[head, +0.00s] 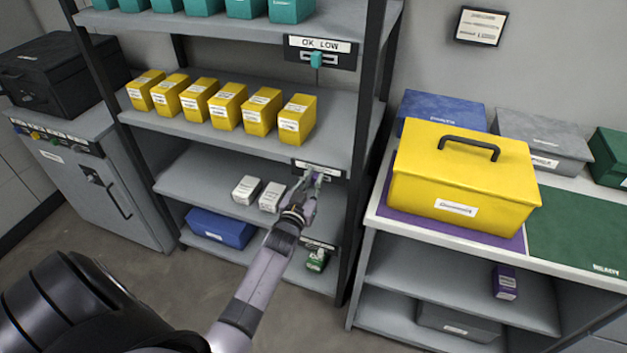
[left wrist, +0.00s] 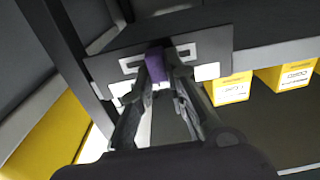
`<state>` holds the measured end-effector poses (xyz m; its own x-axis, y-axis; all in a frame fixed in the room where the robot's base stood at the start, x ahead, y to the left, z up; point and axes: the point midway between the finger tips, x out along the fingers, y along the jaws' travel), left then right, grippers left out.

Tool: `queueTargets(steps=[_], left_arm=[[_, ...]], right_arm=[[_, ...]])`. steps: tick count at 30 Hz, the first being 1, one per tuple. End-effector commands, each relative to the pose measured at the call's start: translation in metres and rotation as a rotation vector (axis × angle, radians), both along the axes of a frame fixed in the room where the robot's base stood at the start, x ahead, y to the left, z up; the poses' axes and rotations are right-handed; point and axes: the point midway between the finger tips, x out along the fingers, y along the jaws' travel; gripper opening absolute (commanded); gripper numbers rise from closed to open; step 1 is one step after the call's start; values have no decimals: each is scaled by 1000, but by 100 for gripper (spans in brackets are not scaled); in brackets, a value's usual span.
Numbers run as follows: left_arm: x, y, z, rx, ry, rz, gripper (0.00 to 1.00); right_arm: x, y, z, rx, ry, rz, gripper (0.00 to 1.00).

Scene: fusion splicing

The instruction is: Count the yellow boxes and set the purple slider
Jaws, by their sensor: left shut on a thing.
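A row of several yellow boxes (head: 227,106) with white labels stands on the second shelf of the grey rack. Two of them also show at the right of the left wrist view (left wrist: 231,89). The purple slider (left wrist: 157,66) sits near the middle of a slot in a dark plate (left wrist: 213,43) on the shelf edge below the yellow boxes. The plate also shows in the head view (head: 322,167). My left gripper (left wrist: 161,76) is shut on the purple slider. In the head view my left gripper (head: 312,183) largely hides the slider. My right gripper is not in view.
Teal boxes (head: 246,8) stand on the top shelf, above a plate with a teal slider (head: 316,60). White boxes (head: 246,190) and a blue box (head: 220,228) sit lower. A yellow case (head: 463,178) stands on the bench at right. A rack post (head: 362,150) is close beside my gripper.

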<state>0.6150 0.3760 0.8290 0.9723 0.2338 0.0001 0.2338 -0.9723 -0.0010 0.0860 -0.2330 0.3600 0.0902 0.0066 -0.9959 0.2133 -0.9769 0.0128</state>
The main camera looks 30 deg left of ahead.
Motion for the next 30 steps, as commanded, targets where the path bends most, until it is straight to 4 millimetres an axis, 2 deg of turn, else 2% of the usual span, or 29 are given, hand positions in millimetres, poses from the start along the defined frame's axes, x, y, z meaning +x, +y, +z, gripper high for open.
queueTargets(steps=[7, 13, 20, 21, 30], left_arm=[[-1, 3, 0, -1, 1, 0, 0], [-6, 25, 0, 0, 3, 0, 0], [-7, 27, -1, -3, 1, 3, 0], [-7, 27, -1, -3, 1, 3, 15], [-7, 27, -1, -1, 2, 2, 35]], right_arm=[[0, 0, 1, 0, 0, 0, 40], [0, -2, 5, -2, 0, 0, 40], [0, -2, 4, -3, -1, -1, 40], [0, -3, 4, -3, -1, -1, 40], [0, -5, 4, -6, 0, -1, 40]])
